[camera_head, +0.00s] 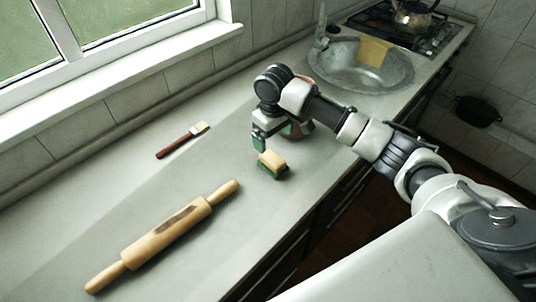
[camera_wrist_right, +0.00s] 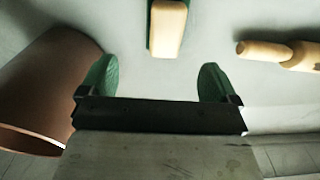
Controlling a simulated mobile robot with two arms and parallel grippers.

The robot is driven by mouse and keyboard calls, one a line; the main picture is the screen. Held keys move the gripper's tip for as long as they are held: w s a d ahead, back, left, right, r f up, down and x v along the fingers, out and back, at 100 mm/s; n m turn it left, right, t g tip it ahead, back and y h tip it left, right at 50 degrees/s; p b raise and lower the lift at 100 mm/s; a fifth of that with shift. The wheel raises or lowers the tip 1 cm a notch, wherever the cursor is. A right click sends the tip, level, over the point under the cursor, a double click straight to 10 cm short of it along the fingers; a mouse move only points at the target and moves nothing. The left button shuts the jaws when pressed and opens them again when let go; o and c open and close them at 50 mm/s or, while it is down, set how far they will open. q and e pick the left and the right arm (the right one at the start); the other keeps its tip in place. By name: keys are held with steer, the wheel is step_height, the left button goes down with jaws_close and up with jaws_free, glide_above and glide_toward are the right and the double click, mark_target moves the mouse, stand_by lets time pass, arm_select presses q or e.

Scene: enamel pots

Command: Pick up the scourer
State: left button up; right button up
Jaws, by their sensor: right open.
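The scourer (camera_head: 272,164) is a small block with a yellow top and a green base. It lies on the countertop near the middle of the head view. It also shows at the top of the right wrist view (camera_wrist_right: 167,28), ahead of and between the fingertips, not touching them. My right gripper (camera_head: 262,143) is just above and beside the scourer in the head view. In the right wrist view its two green fingertips (camera_wrist_right: 158,82) are wide apart with nothing between them. My left gripper is not in view.
A brown pot (camera_wrist_right: 45,85) stands close beside my right gripper, partly hidden behind it in the head view. A rolling pin (camera_head: 165,238) and a brush (camera_head: 183,139) lie to the left. A sink (camera_head: 350,68) with a yellow cloth (camera_head: 374,51) is at the back right.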

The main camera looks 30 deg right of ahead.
mark_target(273, 157)
steer(key=f, duration=0.1)
steer(key=s+f, duration=0.1)
steer(key=f, duration=0.1)
steer(key=shift+f, duration=0.25)
steer(key=shift+w+f, duration=0.2)
steer(key=shift+f, duration=0.1)
steer(key=f, duration=0.1)
steer(key=f+p, duration=0.1)
steer(key=f, duration=0.2)
steer(key=shift+s+a+f, duration=0.15)
steer(key=shift+s+a, duration=0.1)
steer(key=shift+f, duration=0.45)
steer(key=c, duration=1)
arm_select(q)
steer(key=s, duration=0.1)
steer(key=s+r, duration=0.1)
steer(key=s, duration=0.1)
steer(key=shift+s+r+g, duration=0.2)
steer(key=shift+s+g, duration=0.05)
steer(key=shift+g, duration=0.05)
